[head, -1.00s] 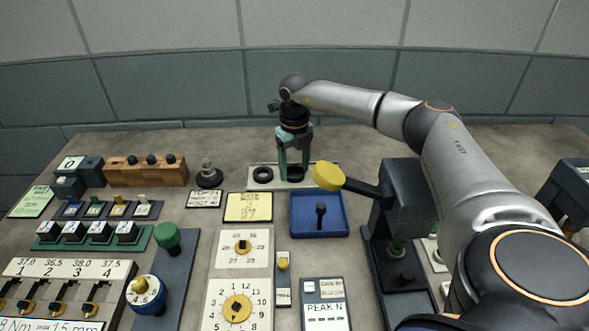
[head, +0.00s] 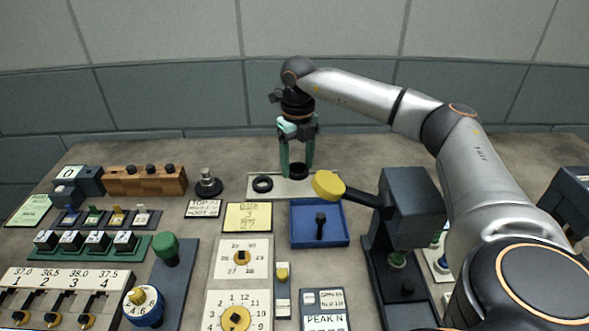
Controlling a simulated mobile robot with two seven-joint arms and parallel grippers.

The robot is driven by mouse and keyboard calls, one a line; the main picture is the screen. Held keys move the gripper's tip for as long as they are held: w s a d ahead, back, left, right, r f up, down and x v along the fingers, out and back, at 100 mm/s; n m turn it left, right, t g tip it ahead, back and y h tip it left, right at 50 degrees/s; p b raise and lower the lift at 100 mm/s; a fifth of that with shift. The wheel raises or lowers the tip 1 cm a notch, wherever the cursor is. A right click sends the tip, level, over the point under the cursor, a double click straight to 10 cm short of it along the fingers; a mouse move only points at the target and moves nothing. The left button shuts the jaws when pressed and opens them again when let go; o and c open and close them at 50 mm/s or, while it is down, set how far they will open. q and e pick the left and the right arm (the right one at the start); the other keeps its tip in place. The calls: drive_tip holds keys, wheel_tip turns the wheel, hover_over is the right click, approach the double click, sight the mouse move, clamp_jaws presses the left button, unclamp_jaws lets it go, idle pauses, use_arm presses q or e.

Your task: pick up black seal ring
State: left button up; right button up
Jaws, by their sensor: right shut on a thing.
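My right gripper (head: 297,168) points down over the pale plate at the back of the bench. Its green fingers are shut on a black seal ring (head: 299,172), which sits low between the fingertips. The ring appears slightly above the plate, though the gap is hard to judge. A second black ring (head: 263,183) lies flat on the left part of the pale plate (head: 281,188), beside the gripper and apart from it. My left gripper is not in view.
A yellow round knob on a dark lever (head: 328,185) stands close in front of the gripper. A blue tray (head: 337,239) with a black peg is below it. A dark post (head: 208,184) and wooden block (head: 145,182) stand left. A dark press-like device (head: 412,205) stands right.

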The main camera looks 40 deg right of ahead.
drive_tip(key=s+a+r+p, duration=0.1)
drive_tip(key=s+a+r, duration=0.4)
drive_tip(key=s+r, duration=0.4)
drive_tip(key=shift+s+r, duration=0.35)
drive_tip(key=shift+s, duration=0.25)
drive_tip(key=shift+w, duration=0.1)
